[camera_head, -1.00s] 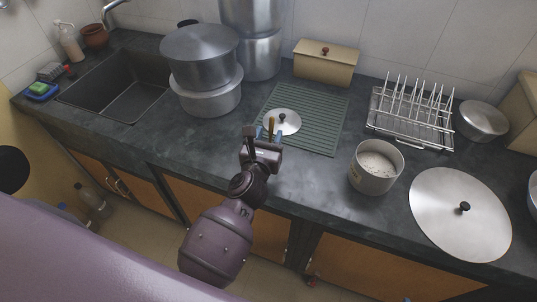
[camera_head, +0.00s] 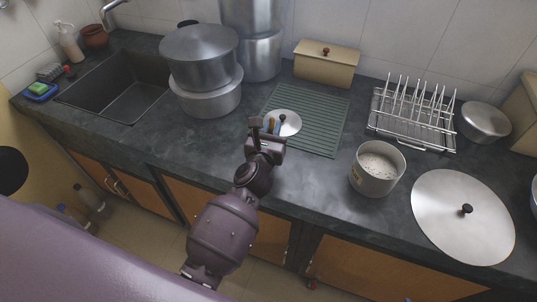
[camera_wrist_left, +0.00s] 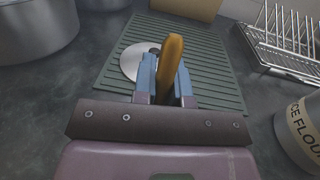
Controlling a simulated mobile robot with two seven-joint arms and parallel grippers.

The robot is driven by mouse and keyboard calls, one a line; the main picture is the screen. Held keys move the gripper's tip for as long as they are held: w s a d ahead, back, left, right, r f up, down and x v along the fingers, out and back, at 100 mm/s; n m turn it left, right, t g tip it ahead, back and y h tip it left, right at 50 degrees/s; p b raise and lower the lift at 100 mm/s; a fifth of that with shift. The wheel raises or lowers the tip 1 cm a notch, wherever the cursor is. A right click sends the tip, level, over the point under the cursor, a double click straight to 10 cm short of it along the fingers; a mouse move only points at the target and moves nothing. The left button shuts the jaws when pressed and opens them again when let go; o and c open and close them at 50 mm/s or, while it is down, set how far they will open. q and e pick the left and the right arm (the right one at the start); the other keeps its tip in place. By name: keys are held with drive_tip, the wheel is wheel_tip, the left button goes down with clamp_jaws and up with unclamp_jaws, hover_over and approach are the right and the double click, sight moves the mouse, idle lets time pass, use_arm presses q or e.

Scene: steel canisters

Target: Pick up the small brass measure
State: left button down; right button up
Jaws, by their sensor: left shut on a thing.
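The small brass measure shows as an upright golden-brown piece (camera_wrist_left: 171,62) between the blue fingers of my left gripper (camera_wrist_left: 164,82) in the left wrist view. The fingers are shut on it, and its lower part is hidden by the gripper. In the head view my left gripper (camera_head: 272,128) is over the counter, in front of the round steel lid on the green mat. Only a small sliver of brass shows there. I cannot tell whether the measure touches the counter. My right gripper is not in view.
A steel lid (camera_head: 289,122) lies on the ribbed green mat (camera_head: 318,130). Stacked pots (camera_head: 205,103) stand left, by the sink (camera_head: 115,95). A flour canister (camera_head: 376,170), a plate rack (camera_head: 410,130) and a large lid (camera_head: 462,225) are right. The counter front is clear.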

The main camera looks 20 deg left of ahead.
use_arm(q)
wheel_tip(320, 180, up, 20)
drive_tip(key=p, duration=0.7)
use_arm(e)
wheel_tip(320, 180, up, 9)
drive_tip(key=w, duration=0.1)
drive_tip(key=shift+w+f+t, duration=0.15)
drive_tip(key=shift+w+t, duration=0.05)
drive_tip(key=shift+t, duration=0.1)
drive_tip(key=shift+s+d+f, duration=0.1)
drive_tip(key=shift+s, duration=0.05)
